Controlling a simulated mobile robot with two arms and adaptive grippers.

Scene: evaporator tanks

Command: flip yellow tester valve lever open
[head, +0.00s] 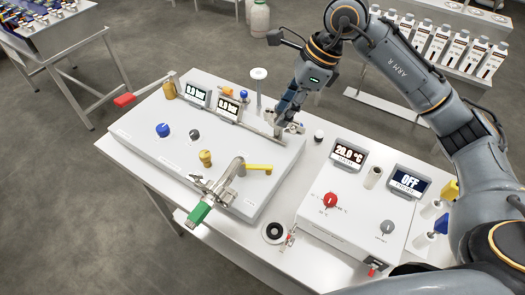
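The yellow lever (259,168) sticks out to the right from a metal valve fitting (238,170) at the front right of the white tester panel (180,155). Nothing touches it. My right gripper (284,124) points down at the back right edge of the panel, behind the lever and apart from it. Its fingertips are small and dark against fittings there, so I cannot tell whether they are open or shut. My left gripper is not in view.
The panel bears a blue knob (163,130), two displays and a red handle (124,100) at the left. A green piece (199,214) hangs off its front. A heater box (353,215) stands at the right. Bottles (440,45) stand on a rear table.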

